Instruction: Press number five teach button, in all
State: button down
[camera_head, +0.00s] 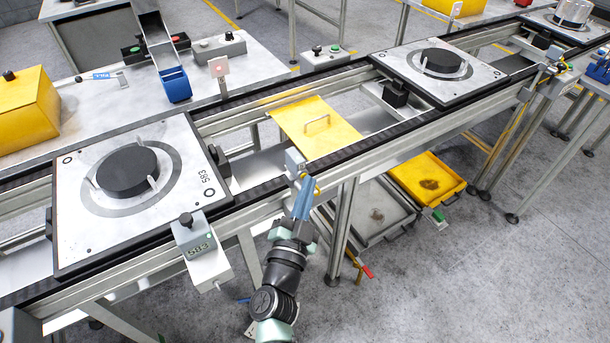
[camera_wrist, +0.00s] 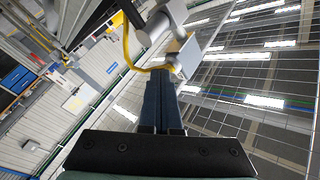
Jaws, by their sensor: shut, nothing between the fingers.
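My gripper (camera_head: 308,182) is shut and empty, its blue fingers pointing up at a small grey sensor unit (camera_head: 295,162) on the near conveyor rail. In the wrist view the closed fingers (camera_wrist: 160,76) are just below this grey unit (camera_wrist: 186,57) and its yellow cable; I cannot tell whether they touch. No teach button or number five can be made out on it. A similar unit (camera_head: 555,56) with cables sits farther along the rail at right. A grey box (camera_head: 190,231) with a black knob, above a display reading 583, is at the left.
Pallets (camera_head: 75,215) and (camera_head: 395,58) with black discs stand on the conveyor. A yellow plate (camera_head: 340,138) with a handle lies between them. Button boxes (camera_head: 218,47) and (camera_head: 323,58) stand behind. Trays (camera_head: 425,172) sit below the rail, right of my arm.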

jog(key=shift+w+a, duration=0.1)
jog(key=shift+a, duration=0.05)
dwell(0.4)
jog(key=shift+s+d, duration=0.55)
jog(key=shift+s, duration=0.2)
jog(key=s+d, duration=0.1)
jog(key=s, duration=0.1)
jog(key=s+d, duration=0.2)
dwell(0.9)
